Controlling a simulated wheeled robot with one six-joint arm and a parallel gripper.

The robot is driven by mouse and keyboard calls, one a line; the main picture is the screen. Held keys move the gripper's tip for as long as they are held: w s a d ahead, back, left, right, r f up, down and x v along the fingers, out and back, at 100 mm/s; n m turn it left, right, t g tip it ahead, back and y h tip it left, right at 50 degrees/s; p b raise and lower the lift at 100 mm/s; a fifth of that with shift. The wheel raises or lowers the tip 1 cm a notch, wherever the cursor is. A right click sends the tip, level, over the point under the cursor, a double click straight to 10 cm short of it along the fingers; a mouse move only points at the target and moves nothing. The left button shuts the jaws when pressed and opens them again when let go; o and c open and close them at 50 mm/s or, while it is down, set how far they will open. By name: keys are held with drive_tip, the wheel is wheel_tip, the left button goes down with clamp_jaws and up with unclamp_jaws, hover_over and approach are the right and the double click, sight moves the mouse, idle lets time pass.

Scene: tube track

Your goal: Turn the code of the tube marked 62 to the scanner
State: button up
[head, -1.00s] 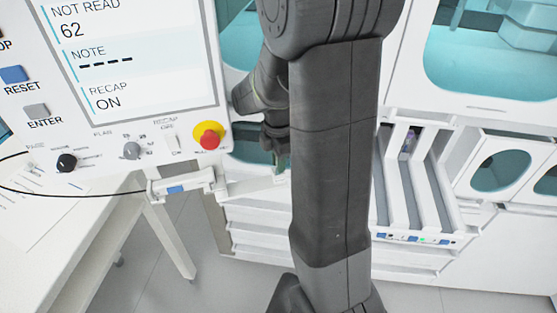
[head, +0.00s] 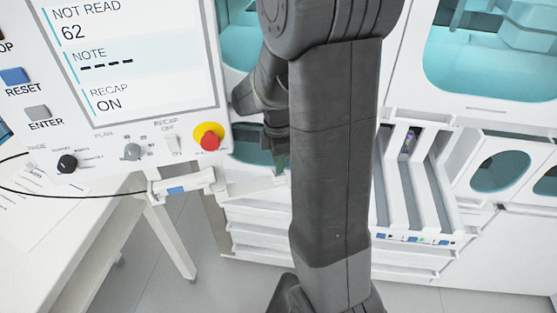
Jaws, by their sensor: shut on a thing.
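My gripper (head: 280,160) is partly in view left of my own upright arm link, which hides much of it. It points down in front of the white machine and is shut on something. Only a small dark greenish part shows at its tip, so the held thing's label and code cannot be made out. The screen (head: 140,60) at the upper left reads "NOT READ 62", "NOTE" with dashes and "RECAP ON". A white rail with a blue piece (head: 175,189) runs below the panel toward the gripper. I cannot tell which part is the scanner.
A red stop button on yellow (head: 209,142), knobs and a switch sit under the screen. A rack with sloping grey lanes (head: 410,190) stands at the right, with a purple-topped tube (head: 409,141) at its upper end. A white table (head: 90,235) is at the lower left.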

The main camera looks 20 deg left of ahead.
drive_tip(key=shift+m, duration=1.4)
drive_tip(key=shift+m, duration=1.4)
drive_tip(key=shift+m, duration=1.4)
drive_tip(key=shift+m, duration=1.4)
